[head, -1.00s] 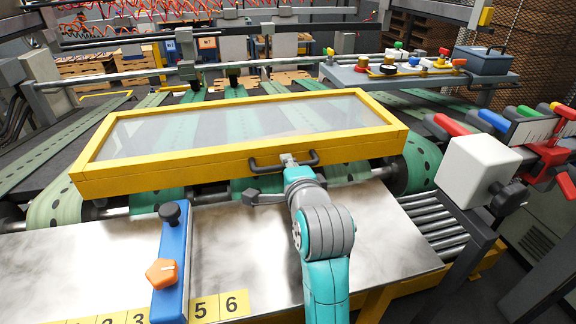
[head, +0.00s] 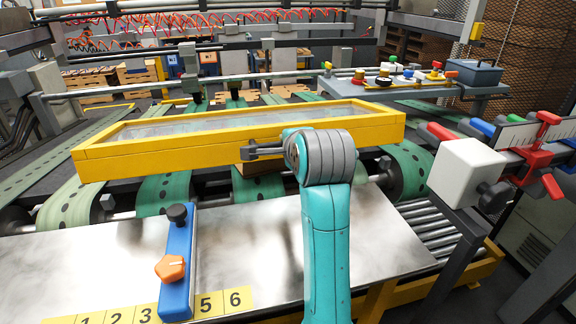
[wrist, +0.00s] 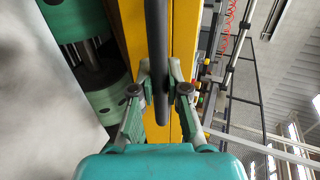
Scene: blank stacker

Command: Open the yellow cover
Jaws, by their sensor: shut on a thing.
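The yellow cover (head: 180,152) is a yellow frame with a clear panel, lying over the green belts. Its front edge is raised, with a gap beneath it. A dark handle (head: 262,148) on its front face is partly hidden by my arm. In the wrist view the handle is a dark bar (wrist: 158,30) running along the yellow front face (wrist: 132,25). My gripper (wrist: 159,75) is shut on this bar, with one finger on each side. In the head view my arm hides the fingers.
A blue bar with an orange knob (head: 171,268) stands on the metal plate (head: 260,235) in front. A white block (head: 466,170) and red clamps are at the right. A grey shelf with coloured knobs (head: 400,85) stands behind the cover. A brown item (head: 258,168) shows under the cover.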

